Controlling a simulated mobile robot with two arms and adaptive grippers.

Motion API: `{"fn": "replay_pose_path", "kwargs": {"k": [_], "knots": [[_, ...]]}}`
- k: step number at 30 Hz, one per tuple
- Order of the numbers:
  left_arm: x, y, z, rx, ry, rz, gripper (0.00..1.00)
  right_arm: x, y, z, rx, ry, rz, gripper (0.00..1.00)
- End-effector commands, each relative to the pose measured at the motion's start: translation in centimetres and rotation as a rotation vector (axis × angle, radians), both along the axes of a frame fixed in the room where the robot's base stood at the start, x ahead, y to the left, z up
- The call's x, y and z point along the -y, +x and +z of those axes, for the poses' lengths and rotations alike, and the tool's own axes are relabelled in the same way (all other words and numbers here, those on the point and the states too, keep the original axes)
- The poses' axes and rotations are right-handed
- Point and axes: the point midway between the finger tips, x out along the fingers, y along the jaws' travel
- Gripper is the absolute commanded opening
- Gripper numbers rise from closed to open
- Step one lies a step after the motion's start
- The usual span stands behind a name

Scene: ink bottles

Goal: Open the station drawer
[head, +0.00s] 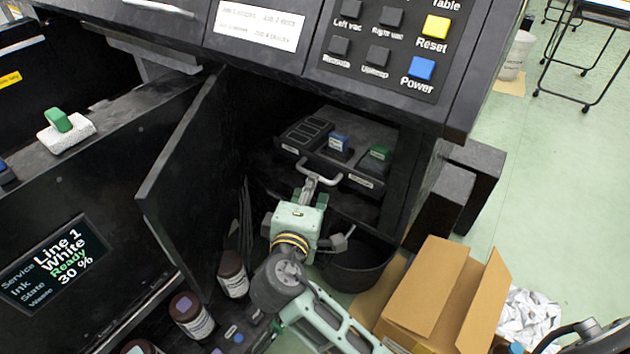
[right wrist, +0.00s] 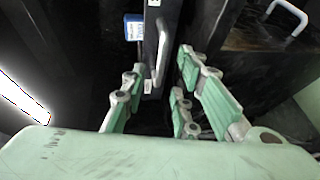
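The station drawer (head: 352,178) is a dark drawer inside the open cabinet, with a pale curved handle (head: 318,174) on its front. Its top shows slots, a blue item (head: 338,142) and a green item (head: 378,153). How far out it stands is hard to tell. My right gripper (head: 312,186) is at the handle. In the right wrist view its green fingers (right wrist: 162,62) are spread, with the handle (right wrist: 162,55) between them and a gap on each side. My left gripper is not in view.
The open cabinet door (head: 185,165) stands left of my right gripper. Brown bottles (head: 233,275) stand below it. A black round bin (head: 358,265) is below the drawer, and an open cardboard box (head: 440,290) is at the right.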

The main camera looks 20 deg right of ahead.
Motion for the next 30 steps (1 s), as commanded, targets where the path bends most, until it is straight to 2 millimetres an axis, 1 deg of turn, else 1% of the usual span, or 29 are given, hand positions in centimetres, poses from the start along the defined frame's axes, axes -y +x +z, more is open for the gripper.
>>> {"fn": "replay_pose_path", "kwargs": {"k": [1, 3, 6, 9, 12, 19, 28, 30], "knots": [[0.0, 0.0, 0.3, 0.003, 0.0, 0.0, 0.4, 0.5, 0.8, -0.2, 0.001, -0.003, -0.001, 0.27], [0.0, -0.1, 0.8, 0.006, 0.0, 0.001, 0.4, 1.0, 1.8, -0.4, 0.002, -0.002, 0.0, 0.27], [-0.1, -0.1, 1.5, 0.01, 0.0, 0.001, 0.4, 1.6, 2.9, -0.7, 0.0, -0.002, 0.0, 0.27], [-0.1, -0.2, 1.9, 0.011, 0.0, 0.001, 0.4, 1.9, 3.5, -0.9, 0.0, -0.001, 0.001, 0.27], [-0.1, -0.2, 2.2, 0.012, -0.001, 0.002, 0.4, 2.1, 3.9, -1.0, -0.001, 0.001, 0.002, 0.27], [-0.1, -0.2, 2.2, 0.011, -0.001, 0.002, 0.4, 2.1, 3.9, -1.0, -0.001, 0.001, 0.002, 0.27], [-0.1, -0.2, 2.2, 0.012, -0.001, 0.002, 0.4, 2.1, 3.9, -1.0, -0.001, 0.001, 0.002, 0.01], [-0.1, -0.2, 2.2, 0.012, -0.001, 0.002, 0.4, 2.1, 3.9, -1.0, -0.001, 0.001, 0.002, 0.0]]}}
